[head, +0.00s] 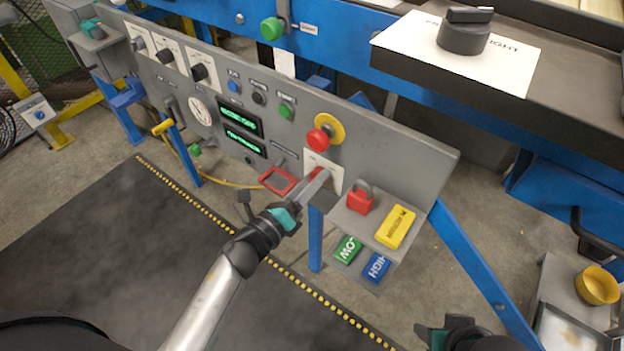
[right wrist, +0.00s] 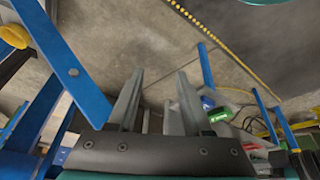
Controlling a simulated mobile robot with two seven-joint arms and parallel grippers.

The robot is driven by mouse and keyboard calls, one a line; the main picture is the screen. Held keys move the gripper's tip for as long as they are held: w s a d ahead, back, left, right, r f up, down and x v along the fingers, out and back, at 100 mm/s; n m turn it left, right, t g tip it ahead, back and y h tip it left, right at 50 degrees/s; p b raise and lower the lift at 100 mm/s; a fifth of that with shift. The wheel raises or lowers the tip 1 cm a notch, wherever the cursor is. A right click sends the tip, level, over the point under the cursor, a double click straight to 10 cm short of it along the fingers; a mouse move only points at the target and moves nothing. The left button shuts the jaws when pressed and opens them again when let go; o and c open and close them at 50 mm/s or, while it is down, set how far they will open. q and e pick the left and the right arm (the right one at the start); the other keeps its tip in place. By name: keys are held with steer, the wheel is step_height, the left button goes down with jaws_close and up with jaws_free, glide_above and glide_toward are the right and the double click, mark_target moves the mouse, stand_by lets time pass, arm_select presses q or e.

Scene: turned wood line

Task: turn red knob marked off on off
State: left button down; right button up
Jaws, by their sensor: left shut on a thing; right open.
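The red knob (head: 316,171) sits on a white plate (head: 335,181) near the right end of the grey control panel. My left gripper (head: 318,178) is shut on it, and the fingers hide most of the knob. The knob's exact angle and the plate's marks cannot be read. My right gripper (head: 455,338) is at the bottom right of the head view, away from the panel. In the right wrist view its two fingers (right wrist: 158,100) are apart with nothing between them.
Floor in front is clear.

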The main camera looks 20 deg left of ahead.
arm_select(q)
steer(key=shift+f+n+p, duration=0.2)
steer(key=shift+n+p, duration=3.3)
steer(key=shift+n, duration=5.5)
arm_select(e)
steer(key=s+d+f+g, duration=0.1)
steer(key=s+f, duration=0.1)
steer(key=f, duration=0.5)
steer(key=s+f+g, duration=0.1)
steer(key=s+f, duration=0.2)
steer(key=f, duration=0.3)
steer(key=shift+d+f, duration=0.35)
steer(key=shift+f, duration=0.05)
arm_select(q)
steer(key=shift+c, duration=2.1)
jaws_free()
